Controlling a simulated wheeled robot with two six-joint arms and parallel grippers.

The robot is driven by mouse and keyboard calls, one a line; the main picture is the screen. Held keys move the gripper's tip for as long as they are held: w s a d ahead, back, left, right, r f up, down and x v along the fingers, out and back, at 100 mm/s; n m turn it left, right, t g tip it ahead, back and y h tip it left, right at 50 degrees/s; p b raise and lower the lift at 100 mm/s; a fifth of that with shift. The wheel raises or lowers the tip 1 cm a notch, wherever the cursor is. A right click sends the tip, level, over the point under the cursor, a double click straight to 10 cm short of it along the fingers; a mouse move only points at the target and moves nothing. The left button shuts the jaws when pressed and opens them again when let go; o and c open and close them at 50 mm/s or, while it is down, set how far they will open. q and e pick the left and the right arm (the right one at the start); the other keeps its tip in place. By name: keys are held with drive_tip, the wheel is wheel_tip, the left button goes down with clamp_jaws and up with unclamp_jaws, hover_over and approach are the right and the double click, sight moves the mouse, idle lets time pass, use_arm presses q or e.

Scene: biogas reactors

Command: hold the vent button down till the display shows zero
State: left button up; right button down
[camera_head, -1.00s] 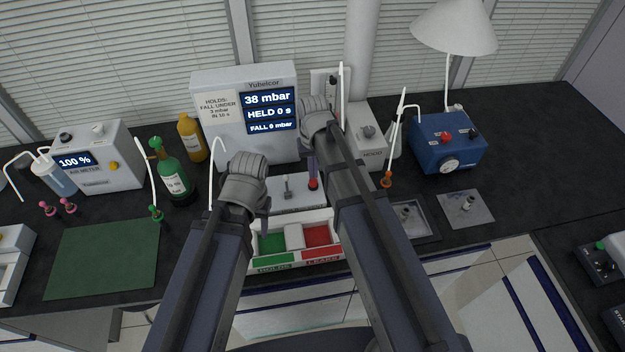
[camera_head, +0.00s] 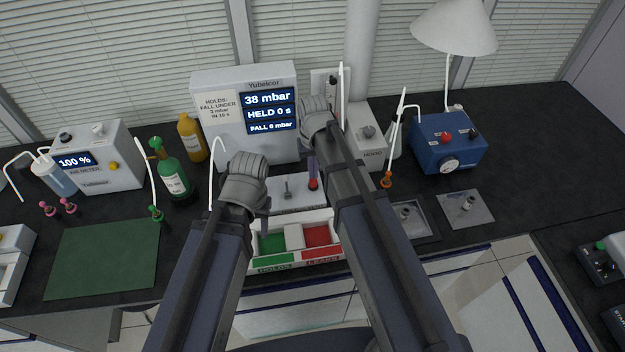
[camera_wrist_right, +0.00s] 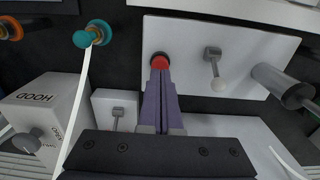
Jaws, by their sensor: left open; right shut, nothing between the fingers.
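The pressure display (camera_head: 269,98) on the grey Yubielcor box reads 38 mbar, HELD 0 s and FALL 0 mbar. A red button (camera_head: 313,185) stands on a white plate below it; it also shows in the right wrist view (camera_wrist_right: 160,62). My right gripper (camera_wrist_right: 160,76) is shut and empty, its purple fingers pointing at the red button. Their tips overlap its near edge in the right wrist view; I cannot tell if they press it. My left gripper (camera_head: 265,207) is open beside the plate, its fingers largely hidden by its own wrist.
A tray with a green and a red compartment (camera_head: 318,236) stands in front of the plate. The grey HOOD box (camera_head: 373,152) and blue pump box (camera_head: 440,150) are to the right. Bottles and a 100 % meter (camera_head: 105,165) stand left. A green mat (camera_head: 105,258) lies clear.

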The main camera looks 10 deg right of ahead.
use_arm(q)
drive_tip(key=shift+f+b, duration=0.45)
use_arm(e)
drive_tip(key=shift+f, duration=0.45)
use_arm(q)
drive_tip(key=shift+f+b, duration=0.95)
use_arm(e)
drive_tip(key=shift+f, duration=0.95)
use_arm(q)
drive_tip(key=shift+r, duration=0.1)
use_arm(e)
drive_tip(key=shift+r, duration=0.1)
wheel_tip(320, 180, up, 8)
drive_tip(key=p, duration=0.8)
use_arm(q)
wheel_tip(320, 180, up, 8)
wheel_tip(320, 180, down, 3)
drive_tip(key=b, duration=0.3)
use_arm(e)
drive_tip(key=s+a+f+n, duration=0.1)
drive_tip(key=s+a+n, duration=0.1)
drive_tip(key=s, duration=0.6)
drive_tip(key=s+a+f+n+h, duration=0.1)
drive_tip(key=s+a+f, duration=0.1)
drive_tip(key=s+a, duration=0.2)
drive_tip(key=s, duration=0.3)
drive_tip(key=shift+s+n, duration=0.4)
